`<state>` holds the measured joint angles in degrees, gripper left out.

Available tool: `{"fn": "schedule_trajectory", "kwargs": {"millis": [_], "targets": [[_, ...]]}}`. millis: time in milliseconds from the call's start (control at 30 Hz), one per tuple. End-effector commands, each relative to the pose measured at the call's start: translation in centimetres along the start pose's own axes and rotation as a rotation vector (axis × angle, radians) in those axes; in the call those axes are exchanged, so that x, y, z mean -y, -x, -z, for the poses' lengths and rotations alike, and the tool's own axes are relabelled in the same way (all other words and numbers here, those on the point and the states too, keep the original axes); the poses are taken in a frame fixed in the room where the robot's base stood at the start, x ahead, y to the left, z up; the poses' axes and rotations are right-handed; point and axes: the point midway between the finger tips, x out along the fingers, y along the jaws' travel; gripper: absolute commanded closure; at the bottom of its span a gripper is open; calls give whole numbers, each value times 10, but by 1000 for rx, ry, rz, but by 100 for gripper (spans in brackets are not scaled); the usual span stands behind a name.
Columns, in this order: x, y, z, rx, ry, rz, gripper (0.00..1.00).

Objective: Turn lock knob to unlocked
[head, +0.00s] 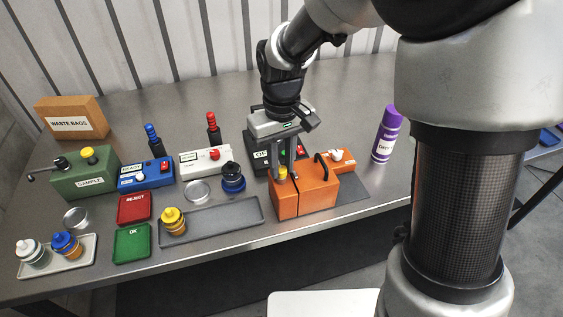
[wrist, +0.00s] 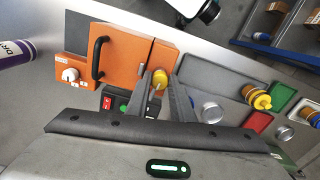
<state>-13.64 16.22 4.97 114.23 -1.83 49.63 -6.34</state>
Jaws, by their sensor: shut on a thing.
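An orange box (head: 320,195) with a black handle (head: 322,168) stands near the front of the steel table. It also shows in the wrist view (wrist: 126,56). My gripper (head: 284,176) points down at the left part of the box, shut on a yellow knob (wrist: 160,78) on its top. The knob's top shows between the fingertips in the wrist view; its sides are partly hidden by the fingers. I cannot read any lock marking or the knob's turn position. A white knob (wrist: 70,74) sits on a lower orange part beside the box.
A dark box with red and green buttons (head: 256,153) stands behind my gripper. A purple canister (head: 386,134) is to the right. A grey tray (head: 235,214), a yellow-capped bottle (head: 173,221) and a dark blue jar (head: 233,178) are to the left.

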Motion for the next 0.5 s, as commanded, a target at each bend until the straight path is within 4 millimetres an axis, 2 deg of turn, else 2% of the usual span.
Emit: {"fn": "schedule_trajectory", "kwargs": {"millis": [500], "targets": [[0,1,0,-1,48,0,100]]}}
